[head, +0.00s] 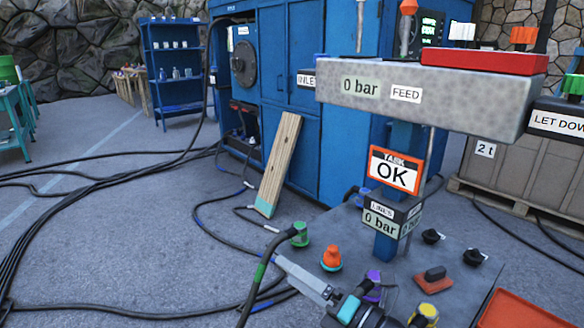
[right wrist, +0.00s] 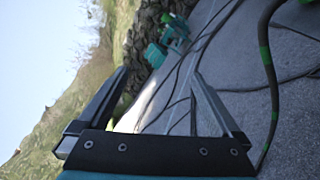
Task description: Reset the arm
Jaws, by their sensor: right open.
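My right gripper (head: 284,265) reaches in from the bottom of the head view, over the left edge of the grey bench top. In the right wrist view its two fingers (right wrist: 160,74) stand wide apart with nothing between them. A black hose with green bands (right wrist: 266,60) runs to the right of the fingers there. In the head view a green-ended hose connector (head: 300,235) is just beyond the fingertips, apparently apart from them. My left gripper is not in view.
The bench (head: 340,222) carries an orange knob (head: 331,259), a yellow knob (head: 426,314) and black fittings (head: 433,236). A post holds an "OK" sign (head: 395,172) and 0 bar displays. A blue cabinet (head: 285,110) stands behind. Cables (head: 90,205) cross the open floor at left.

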